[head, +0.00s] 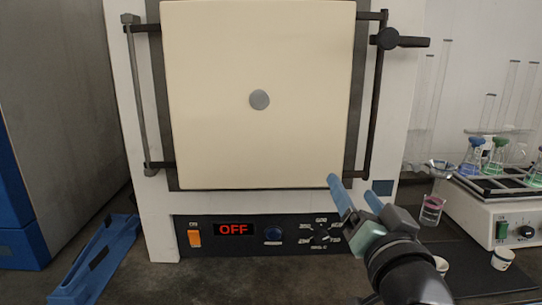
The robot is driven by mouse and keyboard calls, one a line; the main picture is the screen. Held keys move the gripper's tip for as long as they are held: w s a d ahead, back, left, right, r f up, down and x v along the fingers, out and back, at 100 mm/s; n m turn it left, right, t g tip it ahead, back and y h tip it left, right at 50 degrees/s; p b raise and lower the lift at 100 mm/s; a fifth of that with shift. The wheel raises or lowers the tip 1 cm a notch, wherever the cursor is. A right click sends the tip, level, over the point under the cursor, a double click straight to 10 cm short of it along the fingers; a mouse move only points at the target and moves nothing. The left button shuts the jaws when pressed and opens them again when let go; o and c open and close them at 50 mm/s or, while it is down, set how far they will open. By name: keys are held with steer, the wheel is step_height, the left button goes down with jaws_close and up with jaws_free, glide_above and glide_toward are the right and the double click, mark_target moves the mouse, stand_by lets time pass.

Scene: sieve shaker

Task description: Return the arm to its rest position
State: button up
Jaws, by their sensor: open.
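My gripper (352,187) is at the lower right of the middle in the head view, at the end of my dark arm. Its two blue fingers are apart, with nothing visible between them. They point up and away, in front of the lower right part of a white furnace-like appliance (155,215). Whether they touch it cannot be told. The appliance's cream door (258,60) looks shut, and its red display (234,230) reads OFF. My arm hides part of the bench below the control panel.
A black handle (400,40) juts out at the door's upper right. A blue tray-like object (95,260) lies at the lower left. At the right are a beaker with red liquid (432,210), small white cups (503,259), and a white device (490,212) carrying flasks.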

steer(key=s+a+r+n+t, duration=0.2)
steer(key=s+a+r+t, duration=0.2)
steer(key=s+a+r, duration=0.6)
steer(key=s+a+r+n+t, duration=0.3)
steer(key=s+r+t, duration=0.35)
steer(key=r, duration=0.65)
step_height(320, 180, up, 19)
steer(key=g+h+p, duration=0.1)
steer(key=g+p, duration=0.1)
steer(key=p, duration=1.7)
steer(key=shift+s+d, duration=0.15)
steer(key=shift+s, duration=0.3)
